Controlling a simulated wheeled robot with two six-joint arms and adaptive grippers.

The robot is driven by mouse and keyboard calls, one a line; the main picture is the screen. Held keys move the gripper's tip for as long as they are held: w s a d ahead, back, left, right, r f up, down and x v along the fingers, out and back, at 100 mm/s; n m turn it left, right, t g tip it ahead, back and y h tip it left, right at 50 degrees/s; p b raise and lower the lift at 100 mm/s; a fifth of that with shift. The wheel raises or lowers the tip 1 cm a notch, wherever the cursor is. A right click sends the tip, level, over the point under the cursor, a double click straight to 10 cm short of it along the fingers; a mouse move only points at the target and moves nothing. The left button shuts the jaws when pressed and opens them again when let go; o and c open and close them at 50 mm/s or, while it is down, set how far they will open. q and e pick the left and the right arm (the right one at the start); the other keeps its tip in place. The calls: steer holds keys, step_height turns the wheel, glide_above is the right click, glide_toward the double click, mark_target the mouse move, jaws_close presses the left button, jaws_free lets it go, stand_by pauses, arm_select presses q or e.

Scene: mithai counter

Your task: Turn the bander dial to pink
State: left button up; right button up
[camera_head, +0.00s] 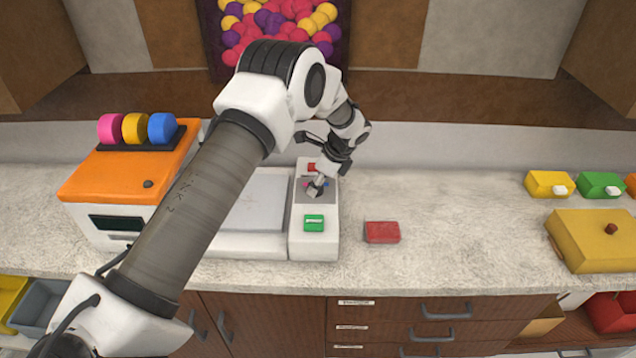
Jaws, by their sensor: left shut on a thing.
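The bander is a white machine with a flat plate (262,198) and a control column (298,243) on its right side. On the column is a grey dial panel (301,197) with small coloured marks, a red button (311,167) above and a green button (314,223) below. My left gripper (319,182) reaches down over the panel and is shut on the dial. The gripper hides most of the dial, so which colour it points to cannot be told. My right gripper is not in view.
An orange-topped machine (122,178) with pink, yellow and blue rolls stands at the left. A red box (382,232) lies right of the column. A yellow lidded box (597,243) and small yellow and green boxes sit at the far right. The counter between is clear.

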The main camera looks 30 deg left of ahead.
arm_select(q)
steer(key=shift+s+f, duration=0.15)
steer(key=shift+f, duration=0.1)
steer(key=o, duration=0.9)
steer(key=shift+c, duration=0.2)
steer(key=shift+o, duration=1.4)
steer(key=shift+a, duration=0.15)
steer(key=shift+r, duration=0.1)
steer(key=v, duration=1.1)
steer(key=shift+r, duration=0.4)
